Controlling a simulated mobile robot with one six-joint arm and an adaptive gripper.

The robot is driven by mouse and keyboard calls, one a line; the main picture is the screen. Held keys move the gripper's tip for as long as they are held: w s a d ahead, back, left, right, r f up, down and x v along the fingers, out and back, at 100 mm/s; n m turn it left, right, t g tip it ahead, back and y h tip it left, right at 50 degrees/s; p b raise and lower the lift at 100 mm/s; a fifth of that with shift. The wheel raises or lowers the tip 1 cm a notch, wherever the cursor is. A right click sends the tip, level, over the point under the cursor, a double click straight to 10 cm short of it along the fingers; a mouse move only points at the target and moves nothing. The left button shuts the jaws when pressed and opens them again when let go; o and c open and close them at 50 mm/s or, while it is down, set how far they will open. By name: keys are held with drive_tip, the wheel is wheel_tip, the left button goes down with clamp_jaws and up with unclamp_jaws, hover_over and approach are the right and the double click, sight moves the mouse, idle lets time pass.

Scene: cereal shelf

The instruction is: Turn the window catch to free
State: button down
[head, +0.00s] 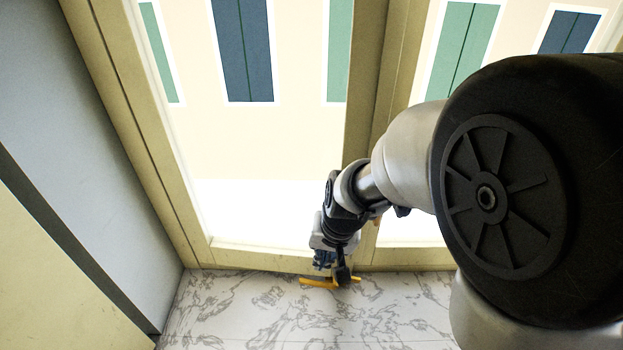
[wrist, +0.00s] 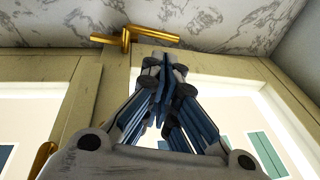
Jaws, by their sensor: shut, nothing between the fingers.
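The window catch (head: 318,283) is a brass-coloured lever low on the window, just above the marble sill. It also shows in the wrist view (wrist: 112,40), lying roughly crosswise over the joint of the frame, with a short upright piece and an arm reaching right. My gripper (head: 342,277) is at the catch in the head view and hides part of it. In the wrist view my gripper (wrist: 166,62) is shut and empty, its fingertips just below the catch's right arm. I cannot tell whether they touch it.
The cream window frame (head: 365,90) rises between two bright panes. A second brass piece (wrist: 43,158) shows at the wrist view's lower left. The marble sill (head: 240,310) is clear. A grey side wall (head: 70,130) stands at the left.

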sight(312, 281)
drive_tip(key=b+x, duration=0.2)
drive_tip(key=x, duration=0.9)
drive_tip(key=shift+w, duration=0.15)
drive_tip(key=shift+f, duration=0.15)
drive_tip(key=shift+w+a+f+b, duration=0.1)
drive_tip(key=shift+a+f+b, duration=0.1)
drive_tip(key=shift+f+b, duration=0.4)
drive_tip(key=shift+a+f+b, duration=0.25)
drive_tip(key=shift+f+b, duration=0.15)
drive_tip(key=shift+b, duration=0.25)
drive_tip(key=shift+d, duration=0.1)
drive_tip(key=shift+s+r, duration=0.1)
drive_tip(key=shift+s, duration=0.15)
